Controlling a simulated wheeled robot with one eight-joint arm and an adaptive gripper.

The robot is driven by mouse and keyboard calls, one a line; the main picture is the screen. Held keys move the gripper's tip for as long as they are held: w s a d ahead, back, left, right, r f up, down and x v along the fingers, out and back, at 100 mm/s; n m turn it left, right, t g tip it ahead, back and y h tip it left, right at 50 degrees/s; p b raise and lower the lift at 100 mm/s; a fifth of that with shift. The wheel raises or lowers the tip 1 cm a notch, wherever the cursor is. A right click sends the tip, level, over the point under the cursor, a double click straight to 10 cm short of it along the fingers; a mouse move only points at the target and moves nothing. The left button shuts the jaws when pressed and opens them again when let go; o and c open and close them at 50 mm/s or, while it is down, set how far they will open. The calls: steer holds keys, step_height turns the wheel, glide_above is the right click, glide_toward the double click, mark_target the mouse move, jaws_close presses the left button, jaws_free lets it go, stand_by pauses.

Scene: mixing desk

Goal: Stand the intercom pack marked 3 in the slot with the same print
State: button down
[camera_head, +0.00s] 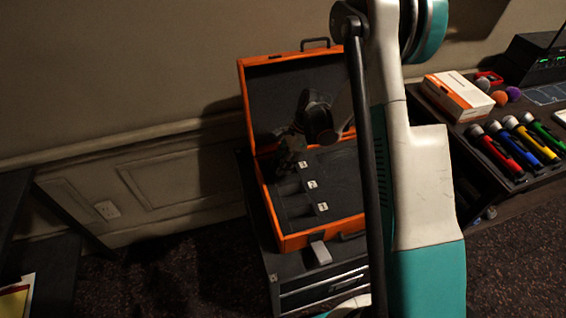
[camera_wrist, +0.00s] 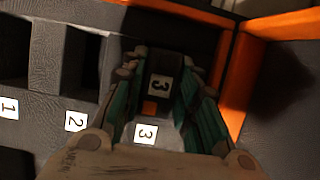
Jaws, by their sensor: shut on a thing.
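My gripper (camera_head: 290,160) is over the far-left end of the open orange case (camera_head: 296,241). In the wrist view my gripper (camera_wrist: 160,95) is shut on a dark intercom pack (camera_wrist: 158,68) with a white 3 label and an orange patch. The pack is at the dark slot beside the printed 3 (camera_wrist: 146,134), between the fingers. I cannot tell how deep it sits in the slot. The slot marked 2 (camera_wrist: 85,60) and the slot marked 1 (camera_wrist: 15,45) look empty. In the head view the pack is hard to make out behind my gripper.
The case's orange wall (camera_wrist: 236,85) is close to the right of my fingers. A small pale block (camera_head: 321,252) lies before the case. On the right desk are several coloured microphones (camera_head: 500,148) and a white-and-orange box (camera_head: 458,97). My arm hides the case's right part.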

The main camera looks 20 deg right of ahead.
steer(key=shift+s+f+b, duration=0.15)
steer(key=shift+f+b, duration=0.15)
steer(key=shift+b, duration=0.05)
stand_by(0.3)
steer(key=c, duration=1.4)
jaws_free()
steer(key=shift+o, duration=1.1)
steer(key=shift+f, duration=0.15)
steer(key=shift+d+r, duration=0.1)
steer(key=shift+r, duration=0.1)
